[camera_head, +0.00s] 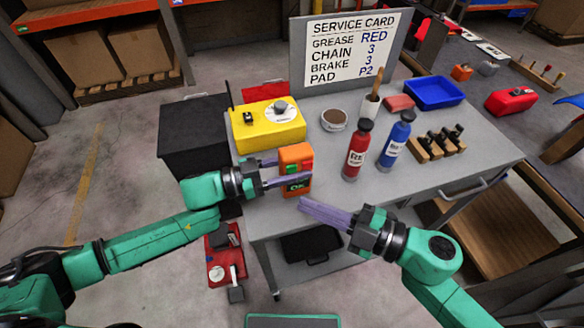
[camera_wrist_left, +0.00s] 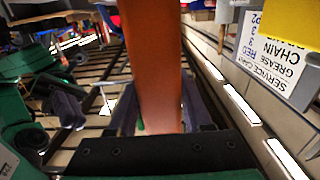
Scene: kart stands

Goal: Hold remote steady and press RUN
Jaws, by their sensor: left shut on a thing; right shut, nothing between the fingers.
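The orange remote (camera_head: 295,155) is upright near the left front edge of the grey cart top. It has a green and a red button, and a dark display with green "OK" lettering. My left gripper (camera_head: 268,172) is shut on the remote from the left. In the left wrist view the remote (camera_wrist_left: 155,75) shows as an orange slab between the fingers. My right gripper (camera_head: 303,203) is shut and empty. Its fingertips are just below and to the right of the remote, apart from it in the picture. No RUN label is readable.
A yellow box (camera_head: 268,135) stands behind the remote. Red (camera_head: 356,152) and blue (camera_head: 394,142) bottles stand to its right. A brown-filled bowl (camera_head: 334,120), blue tray (camera_head: 434,92) and service card (camera_head: 346,48) are farther back. The front middle of the cart top is clear.

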